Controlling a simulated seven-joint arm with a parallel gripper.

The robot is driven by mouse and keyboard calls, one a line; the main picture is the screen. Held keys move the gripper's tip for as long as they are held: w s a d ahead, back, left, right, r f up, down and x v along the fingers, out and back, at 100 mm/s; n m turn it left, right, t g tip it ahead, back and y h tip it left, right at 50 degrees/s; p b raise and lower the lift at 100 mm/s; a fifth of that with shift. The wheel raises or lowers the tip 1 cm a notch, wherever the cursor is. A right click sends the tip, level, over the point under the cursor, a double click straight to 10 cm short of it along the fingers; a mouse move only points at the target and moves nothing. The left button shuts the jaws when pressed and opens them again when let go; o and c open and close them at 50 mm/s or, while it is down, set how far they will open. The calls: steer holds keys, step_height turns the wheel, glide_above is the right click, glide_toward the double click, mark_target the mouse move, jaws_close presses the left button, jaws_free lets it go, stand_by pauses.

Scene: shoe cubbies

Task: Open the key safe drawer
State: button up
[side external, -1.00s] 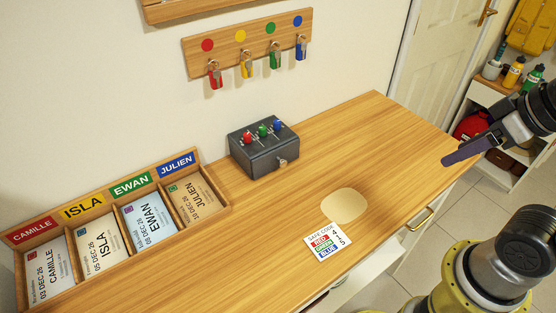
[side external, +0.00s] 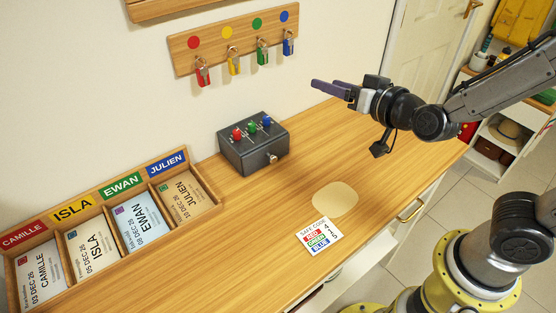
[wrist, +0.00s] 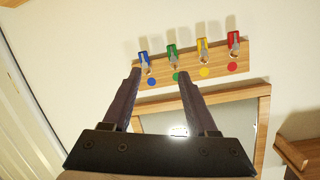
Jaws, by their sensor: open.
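The key safe (side external: 253,147) is a dark grey box on the wooden counter against the wall. Red, green and blue sliders (side external: 252,127) stand on its top, and a small knob (side external: 272,158) is on its front. Its drawer looks shut. My gripper (side external: 314,86) is open and empty, up in the air to the right of the safe and above it. In the wrist view my gripper (wrist: 158,73) has its two fingers apart with nothing between them. The safe is not in the wrist view. The safe code card (side external: 318,236) lies on the counter and shows red, green and blue labels.
A wooden key rack (side external: 236,45) with several coloured key tags hangs on the wall; it also fills part of the wrist view (wrist: 190,68). A name tray (side external: 205,200) with cards stands at left. A pale pad (side external: 335,198) lies on the counter. The counter's right part is clear.

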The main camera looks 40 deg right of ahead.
steer(key=a+f+n, duration=0.1)
steer(key=a+f, duration=0.2)
steer(key=f, duration=0.6)
steer(key=n+g, duration=0.2)
steer(key=n, duration=0.1)
glide_toward(275, 159)
steer(key=shift+y, duration=0.4)
steer(key=x, duration=0.8)
steer(key=shift+w+d, duration=0.2)
jaws_close()
